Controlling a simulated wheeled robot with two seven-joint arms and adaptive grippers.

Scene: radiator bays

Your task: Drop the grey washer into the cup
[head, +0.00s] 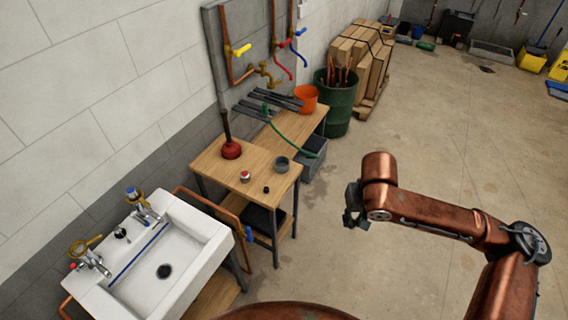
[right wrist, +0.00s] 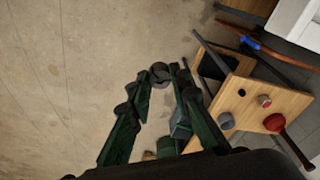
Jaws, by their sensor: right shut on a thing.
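My right gripper (head: 349,217) is to the right of the wooden workbench, out over the floor. In the right wrist view its fingers are shut on a small grey round piece, which looks like the grey washer (right wrist: 160,74); in the head view I cannot make the piece out. The grey cup (head: 282,164) stands upright on the bench top near its right edge, apart from my gripper and to its left. The cup also shows in the right wrist view (right wrist: 226,121). My left gripper is not in view.
The workbench (head: 213,163) also holds a red plunger (head: 231,149), a small red-and-white piece (head: 245,176) and a small dark piece (head: 266,190). A white sink (head: 194,260) stands nearer, at the left. A green bin (head: 340,112) stands behind.

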